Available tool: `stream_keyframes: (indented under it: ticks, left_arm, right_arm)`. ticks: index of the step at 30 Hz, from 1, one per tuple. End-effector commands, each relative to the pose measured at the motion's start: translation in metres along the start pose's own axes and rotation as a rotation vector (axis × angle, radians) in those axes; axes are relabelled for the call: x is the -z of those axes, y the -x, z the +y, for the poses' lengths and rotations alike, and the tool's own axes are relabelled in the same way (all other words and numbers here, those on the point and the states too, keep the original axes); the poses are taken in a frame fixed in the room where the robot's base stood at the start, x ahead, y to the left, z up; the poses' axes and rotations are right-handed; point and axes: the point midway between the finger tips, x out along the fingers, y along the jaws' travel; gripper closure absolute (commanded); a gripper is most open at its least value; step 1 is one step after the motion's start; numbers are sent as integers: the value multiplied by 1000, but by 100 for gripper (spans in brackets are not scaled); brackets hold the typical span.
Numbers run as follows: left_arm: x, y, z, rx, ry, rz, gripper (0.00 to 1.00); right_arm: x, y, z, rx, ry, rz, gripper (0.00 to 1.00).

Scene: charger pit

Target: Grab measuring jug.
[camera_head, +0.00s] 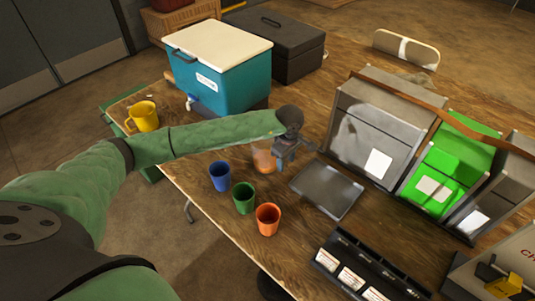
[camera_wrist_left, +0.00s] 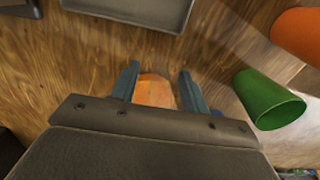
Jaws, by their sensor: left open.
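My right gripper is not in view.
Blue (camera_head: 220,176), green (camera_head: 243,198) and orange (camera_head: 268,219) cups stand near the table's front edge. A grey tray (camera_head: 326,190) lies right of the gripper. A teal cooler (camera_head: 217,75), yellow mug (camera_head: 143,116) and grey bins (camera_head: 375,130) stand around.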

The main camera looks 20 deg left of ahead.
Motion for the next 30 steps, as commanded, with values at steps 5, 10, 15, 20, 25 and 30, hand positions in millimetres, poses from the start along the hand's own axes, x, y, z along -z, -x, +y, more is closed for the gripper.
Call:
stream_keyframes:
  ticks: [5,10,15,20,25,30]
  left_arm:
    - [0,-2,0,-1,0,0,55]
    - [0,-2,0,-1,0,0,76]
    - [0,-2,0,-2,0,0,100]
    - [0,-1,1,-2,0,0,100]
    - [0,-1,1,-3,0,0,100]
    - [0,2,1,-3,0,0,100]
  right_arm:
    - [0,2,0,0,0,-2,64]
    - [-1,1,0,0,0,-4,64]
    - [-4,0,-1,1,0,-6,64]
    - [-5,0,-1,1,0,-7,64]
    - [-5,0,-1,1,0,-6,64]
    - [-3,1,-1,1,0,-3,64]
